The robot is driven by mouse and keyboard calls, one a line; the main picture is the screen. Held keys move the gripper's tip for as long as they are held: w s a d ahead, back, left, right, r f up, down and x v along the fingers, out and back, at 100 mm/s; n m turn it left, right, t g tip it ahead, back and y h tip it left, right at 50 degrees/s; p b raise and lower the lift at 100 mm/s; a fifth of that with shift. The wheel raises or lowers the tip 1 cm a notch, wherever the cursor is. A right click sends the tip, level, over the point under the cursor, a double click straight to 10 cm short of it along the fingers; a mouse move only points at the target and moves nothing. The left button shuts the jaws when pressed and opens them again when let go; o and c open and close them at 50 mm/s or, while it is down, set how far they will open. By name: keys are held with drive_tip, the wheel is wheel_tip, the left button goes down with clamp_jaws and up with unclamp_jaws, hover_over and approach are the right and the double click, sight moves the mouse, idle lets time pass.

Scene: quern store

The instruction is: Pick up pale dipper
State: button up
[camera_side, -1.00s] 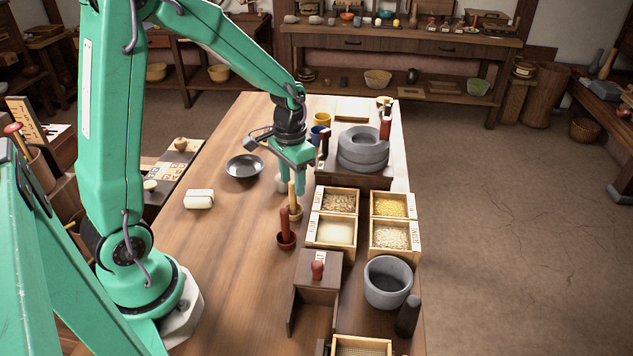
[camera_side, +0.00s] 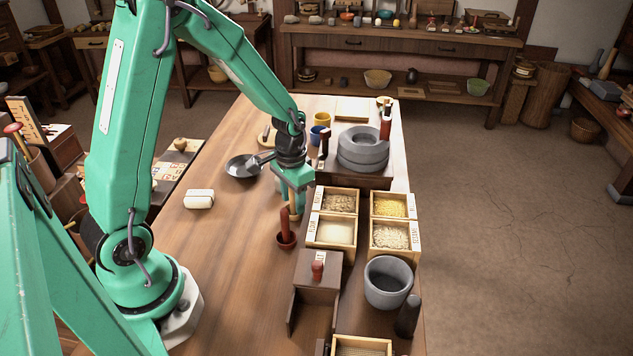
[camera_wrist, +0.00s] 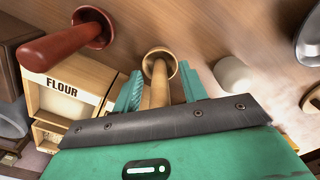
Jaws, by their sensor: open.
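The pale dipper (camera_wrist: 158,82) has a light wooden handle rising from a small round cup. In the wrist view its handle stands between the two fingers of my open gripper (camera_wrist: 160,92), with a gap visible on the right side. In the side view the pale dipper (camera_side: 292,205) stands on the table just behind the red dipper (camera_side: 285,228), partly hidden by my gripper (camera_side: 289,200). I cannot tell if either finger touches the handle. The red dipper (camera_wrist: 65,45) lies to the left in the wrist view.
Wooden bins of flour and grains (camera_side: 335,230) stand right of the dippers. A stone quern (camera_side: 362,150) stands behind.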

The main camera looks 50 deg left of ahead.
idle(0.4)
clamp_jaws()
drive_tip(key=shift+r, duration=0.1)
drive_tip(key=shift+r, duration=0.65)
drive_tip(key=r, duration=0.3)
drive_tip(key=shift+s+d, duration=0.1)
drive_tip(key=shift+d, duration=0.25)
drive_tip(key=s+d+r, duration=0.4)
drive_tip(key=d+r, duration=0.2)
drive_tip(key=d, duration=0.4)
drive_tip(key=shift+d+r, duration=0.15)
drive_tip(key=shift+r, duration=0.1)
